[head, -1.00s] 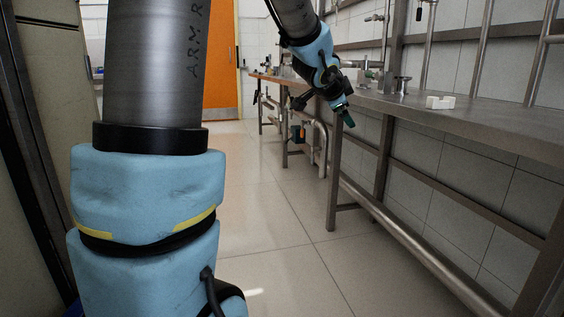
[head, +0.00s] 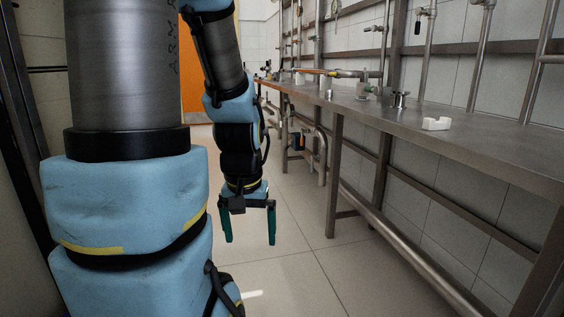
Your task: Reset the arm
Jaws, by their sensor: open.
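My gripper (head: 249,238) hangs below my forearm in the middle of the head view, pointing down over the floor. Its two dark green fingers are spread apart, with nothing between them. It is to the left of the metal bench and clear of it. My upper arm and its blue-covered joint fill the left side of the view.
A long metal bench (head: 478,144) runs along the tiled wall on the right. On it are a white block (head: 436,124), a small metal fitting (head: 400,99) and other fittings farther back. Pipes and bench legs stand below. The tiled floor (head: 285,280) left of the bench is free.

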